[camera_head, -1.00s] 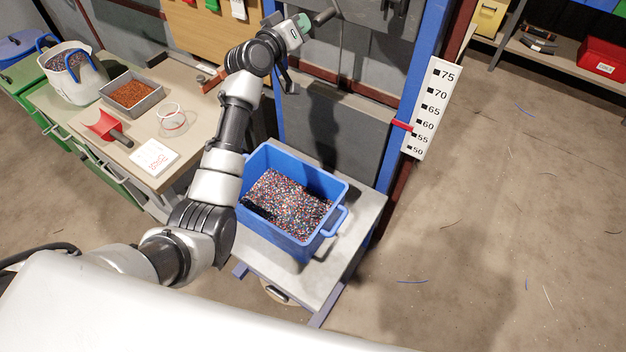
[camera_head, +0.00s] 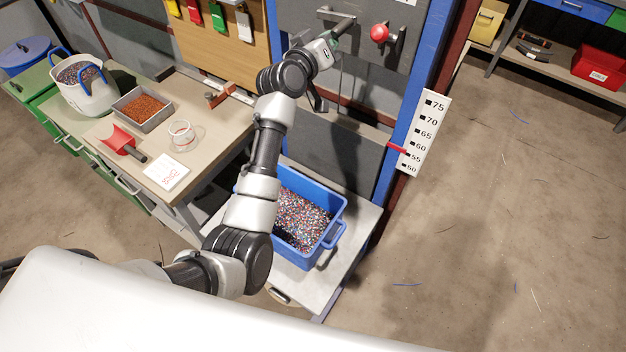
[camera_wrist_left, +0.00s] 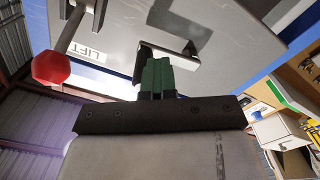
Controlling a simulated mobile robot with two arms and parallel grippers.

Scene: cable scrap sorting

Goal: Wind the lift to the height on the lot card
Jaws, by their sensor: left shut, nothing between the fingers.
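The lift panel (camera_head: 300,22) carries a crank with a red knob (camera_head: 379,33). In the left wrist view the red knob (camera_wrist_left: 50,68) is at the left, on a dark rod beside the "LIFT" lettering. My left gripper (camera_head: 337,42) is left of the knob, apart from it. The white height scale (camera_head: 427,130) has a red pointer (camera_head: 397,149) between 55 and 60. My right gripper is out of view.
A blue crate (camera_head: 338,212) of mixed granules stands on the lift platform (camera_head: 345,255), partly behind my left arm. The bench (camera_head: 215,140) holds a red scoop (camera_head: 118,140), a grey tray (camera_head: 152,121) and a clear cup (camera_head: 181,134). Floor at the right is mostly clear.

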